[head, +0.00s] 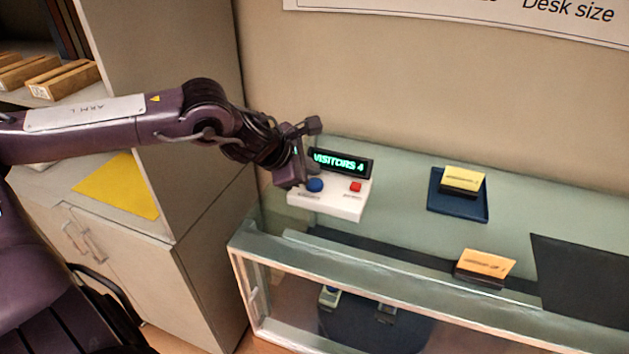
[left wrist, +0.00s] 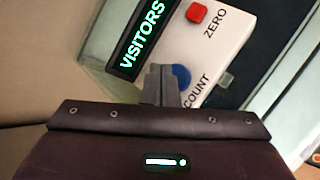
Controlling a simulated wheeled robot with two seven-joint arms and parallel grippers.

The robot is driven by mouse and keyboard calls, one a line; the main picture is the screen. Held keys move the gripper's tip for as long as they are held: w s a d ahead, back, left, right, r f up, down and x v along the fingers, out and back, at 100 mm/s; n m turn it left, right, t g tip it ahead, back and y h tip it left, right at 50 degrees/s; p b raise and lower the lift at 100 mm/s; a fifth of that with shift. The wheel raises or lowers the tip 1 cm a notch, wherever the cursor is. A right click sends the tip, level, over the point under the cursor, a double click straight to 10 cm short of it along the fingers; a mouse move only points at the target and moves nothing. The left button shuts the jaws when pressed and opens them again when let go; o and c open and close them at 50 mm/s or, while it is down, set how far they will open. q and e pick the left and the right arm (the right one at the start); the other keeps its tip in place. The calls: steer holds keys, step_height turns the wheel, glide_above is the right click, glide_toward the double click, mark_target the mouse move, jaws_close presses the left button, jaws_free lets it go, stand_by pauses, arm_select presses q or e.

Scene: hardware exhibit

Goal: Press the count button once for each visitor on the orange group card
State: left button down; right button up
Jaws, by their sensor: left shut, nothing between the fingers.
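A white counter box (head: 341,205) stands on the glass case top. Its dark display (head: 341,162) reads "VISITORS 4" in green. It has a blue button (head: 315,185) at left and a red button (head: 355,187) at right. In the left wrist view the blue button (left wrist: 181,76) is beside the word COUNT and the red button (left wrist: 196,13) beside ZERO. My left gripper (left wrist: 161,85) is shut and empty, its tips close to the blue button; contact cannot be told. The orange card (head: 486,263) stands in a dark holder near the front edge; its text is too small to read.
A yellow card (head: 463,180) stands on a blue tray (head: 457,205) at the back. A dark panel (head: 585,280) lies at the right. A cabinet (head: 190,150) stands left of the case. Glass between the box and tray is clear.

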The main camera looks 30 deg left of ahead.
mark_target(310, 185)
arm_select(q)
steer(key=shift+r+p, duration=0.95)
steer(key=shift+r, duration=1.3)
stand_by(0.8)
